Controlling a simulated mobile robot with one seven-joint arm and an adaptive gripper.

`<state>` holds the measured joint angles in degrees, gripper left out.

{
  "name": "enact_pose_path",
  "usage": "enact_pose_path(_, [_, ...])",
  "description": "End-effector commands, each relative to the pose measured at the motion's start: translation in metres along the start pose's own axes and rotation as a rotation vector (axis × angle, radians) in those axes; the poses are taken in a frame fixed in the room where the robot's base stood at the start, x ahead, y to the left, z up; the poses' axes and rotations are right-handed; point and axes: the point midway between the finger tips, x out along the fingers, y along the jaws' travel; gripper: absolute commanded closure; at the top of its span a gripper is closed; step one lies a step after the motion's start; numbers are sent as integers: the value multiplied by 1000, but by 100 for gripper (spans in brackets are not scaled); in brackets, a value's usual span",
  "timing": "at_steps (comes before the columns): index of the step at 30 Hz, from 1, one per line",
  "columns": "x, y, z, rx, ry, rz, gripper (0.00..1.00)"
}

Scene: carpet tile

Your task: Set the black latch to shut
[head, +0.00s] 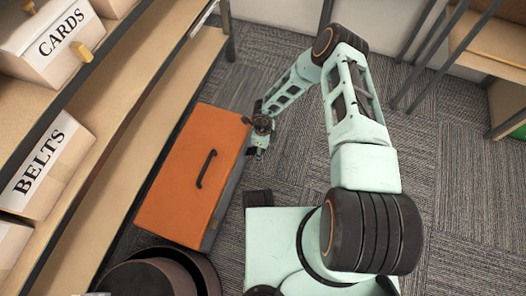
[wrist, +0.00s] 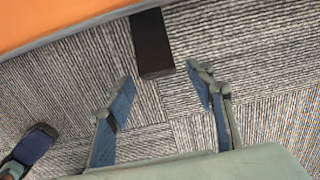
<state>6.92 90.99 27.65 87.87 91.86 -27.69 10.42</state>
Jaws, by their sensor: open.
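An orange case (head: 190,175) with a grey lower side and a black handle (head: 206,169) on top lies on the carpet. In the wrist view its orange edge (wrist: 60,15) crosses the top left. The black latch (wrist: 151,45) is a dark flat block that sticks out from this edge over the carpet. My gripper (head: 260,153) is beside the case's right side in the head view. In the wrist view my gripper (wrist: 159,78) is open and empty, its fingertips just below the latch, one to each side. The latch is not clear in the head view.
A shelf unit with a CARDS box (head: 55,42) and a BELTS box (head: 45,165) stands close along the case's left. A dark round bin (head: 150,275) is at the case's near end. Another shelf (head: 490,50) is at the upper right. Open carpet (head: 465,190) lies to the right.

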Motion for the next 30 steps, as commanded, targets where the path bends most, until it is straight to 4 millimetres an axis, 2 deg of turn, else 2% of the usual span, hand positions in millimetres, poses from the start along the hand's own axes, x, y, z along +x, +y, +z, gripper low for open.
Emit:
enact_pose_path(9, [3, 0, 0, 0, 0, 0, 51])
enact_pose_path(22, [2, 0, 0, 0, 0, 0, 98])
enact_pose_path(30, [2, 0, 0, 0, 0, 0, 100])
